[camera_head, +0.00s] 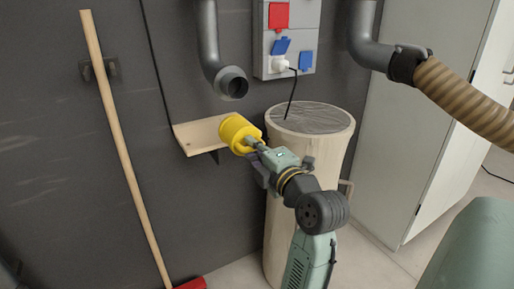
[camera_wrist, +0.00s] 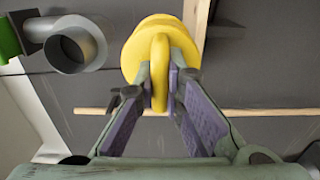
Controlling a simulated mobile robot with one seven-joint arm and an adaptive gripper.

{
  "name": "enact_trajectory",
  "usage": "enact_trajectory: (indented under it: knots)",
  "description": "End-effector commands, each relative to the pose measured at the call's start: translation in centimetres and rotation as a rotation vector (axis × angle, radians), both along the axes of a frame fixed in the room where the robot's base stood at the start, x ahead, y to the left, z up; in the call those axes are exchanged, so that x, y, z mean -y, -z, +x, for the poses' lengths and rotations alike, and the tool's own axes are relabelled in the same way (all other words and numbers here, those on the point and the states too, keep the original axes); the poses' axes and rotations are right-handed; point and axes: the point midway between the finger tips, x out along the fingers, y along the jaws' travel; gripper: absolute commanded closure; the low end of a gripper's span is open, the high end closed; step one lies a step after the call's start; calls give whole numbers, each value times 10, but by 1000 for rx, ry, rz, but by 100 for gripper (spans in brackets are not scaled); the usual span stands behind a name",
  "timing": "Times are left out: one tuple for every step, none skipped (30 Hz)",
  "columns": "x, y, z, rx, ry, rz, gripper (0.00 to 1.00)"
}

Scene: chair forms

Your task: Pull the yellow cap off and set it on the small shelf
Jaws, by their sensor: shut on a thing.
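The yellow cap (camera_head: 238,133) is a round plug with a handle tab. My gripper (camera_head: 252,143) is shut on that tab; the wrist view shows the tab between the fingertips (camera_wrist: 160,82) and the cap (camera_wrist: 160,28) beyond it. The cap is apart from the grey pipe end (camera_head: 233,84), which is open and uncovered above it; the pipe end also shows in the wrist view (camera_wrist: 72,50). The small wooden shelf (camera_head: 195,136) is on the dark wall. The cap overlaps its right end in the head view; I cannot tell whether they touch.
A ribbed hose (camera_head: 465,98) is at upper right. A broom handle (camera_head: 118,130) leans at left. The shelf's left part is bare.

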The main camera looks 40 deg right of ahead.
Motion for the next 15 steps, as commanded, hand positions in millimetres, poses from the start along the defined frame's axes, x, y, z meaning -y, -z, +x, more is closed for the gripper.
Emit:
enact_trajectory:
  knots:
    - [1,-1,4,0,-1,1,100]
    - [2,-1,7,0,0,1,100]
    - [2,-1,10,1,0,0,100]
    - [3,-1,12,0,-1,0,100]
    - [3,-1,14,0,-1,0,100]
    - [4,0,18,0,-1,0,100]
    - [4,0,20,0,-1,0,100]
    - [5,0,22,1,-1,0,100]
    - [6,0,25,0,-1,0,100]
    - [6,0,28,0,-1,0,100]
    - [7,0,30,0,-1,0,100]
    - [8,0,33,0,-1,1,100]
    - [8,1,35,0,-1,1,100]
    - [9,1,38,0,-1,1,100]
    - [9,1,41,0,-1,1,100]
